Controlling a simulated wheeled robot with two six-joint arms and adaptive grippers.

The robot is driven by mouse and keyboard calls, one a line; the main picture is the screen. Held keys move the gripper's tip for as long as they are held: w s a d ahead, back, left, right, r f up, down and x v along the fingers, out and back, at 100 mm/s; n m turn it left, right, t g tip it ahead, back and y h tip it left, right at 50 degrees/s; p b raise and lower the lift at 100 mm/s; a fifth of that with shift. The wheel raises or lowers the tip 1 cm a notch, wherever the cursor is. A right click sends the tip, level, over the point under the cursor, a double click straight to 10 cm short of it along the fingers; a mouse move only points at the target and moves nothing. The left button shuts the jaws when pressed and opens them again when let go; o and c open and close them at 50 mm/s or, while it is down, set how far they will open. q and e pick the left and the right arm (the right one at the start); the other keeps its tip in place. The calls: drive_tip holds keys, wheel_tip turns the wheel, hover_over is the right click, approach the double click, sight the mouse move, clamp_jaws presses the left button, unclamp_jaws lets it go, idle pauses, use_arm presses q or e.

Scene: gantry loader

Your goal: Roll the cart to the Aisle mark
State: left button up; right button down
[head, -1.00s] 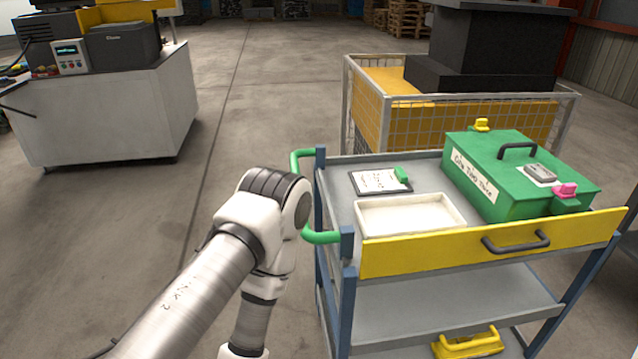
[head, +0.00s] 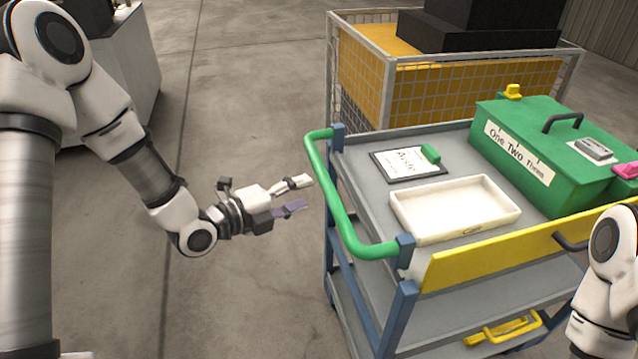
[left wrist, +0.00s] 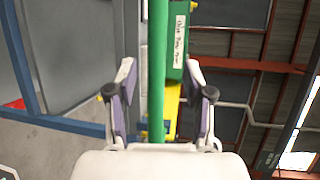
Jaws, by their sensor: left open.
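The cart (head: 375,190) has a grey top, blue posts and a yellow front rail. Its green handle (head: 340,200) sticks out at its left end. My left gripper (head: 300,195) is open just left of the handle, its fingers pointing at it with a small gap in the head view. In the left wrist view the handle (left wrist: 158,70) runs up between the two open fingers (left wrist: 160,105). Part of my right arm shows at the right edge of the head view; its gripper is out of frame. No Aisle mark shows.
On the cart are a clipboard (head: 400,164), a white tray (head: 410,222) and a green box (head: 560,180). A yellow item (head: 505,328) lies on a lower shelf. A wire cage (head: 400,100) stands behind. The floor (head: 250,110) left of the cart is clear.

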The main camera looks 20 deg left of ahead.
sight(324, 183)
use_arm(q)
drive_tip(key=x, duration=0.7)
drive_tip(key=shift+a+f+p, duration=0.15)
drive_tip(key=shift+f+p, duration=0.05)
drive_tip(key=shift+p, duration=0.2)
drive_tip(key=shift+w+d, duration=0.3)
drive_tip(key=shift+d, duration=0.05)
drive_tip(key=shift+a, duration=0.1)
drive_tip(key=shift+c, duration=0.4)
clamp_jaws()
